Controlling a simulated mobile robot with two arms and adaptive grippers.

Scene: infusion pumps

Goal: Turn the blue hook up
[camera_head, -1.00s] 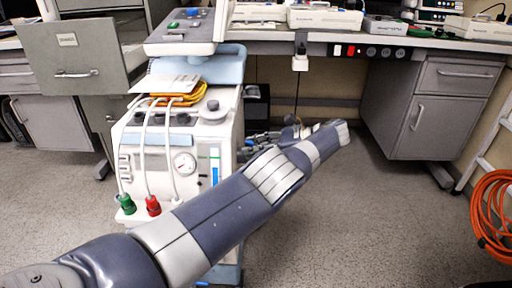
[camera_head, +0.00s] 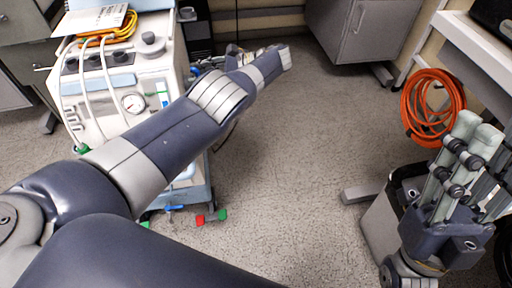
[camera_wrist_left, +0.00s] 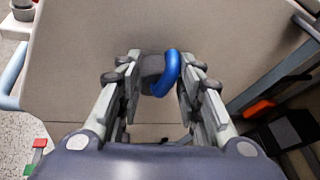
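The blue hook (camera_wrist_left: 170,75) shows in the left wrist view as a rounded loop beside a dark grey mount on a flat grey-beige panel. My left gripper (camera_wrist_left: 160,68) is open around it, with one finger on each side. The right-hand finger is very close to the hook; I cannot tell whether it touches.
The white medical cart (camera_head: 125,95) carries hoses, a gauge and an orange cable bundle (camera_head: 110,30). Its base has coloured casters (camera_head: 211,217). An orange coiled hose (camera_head: 432,105) hangs behind my right gripper. A grey cabinet (camera_head: 350,30) stands at the back. The middle floor is clear.

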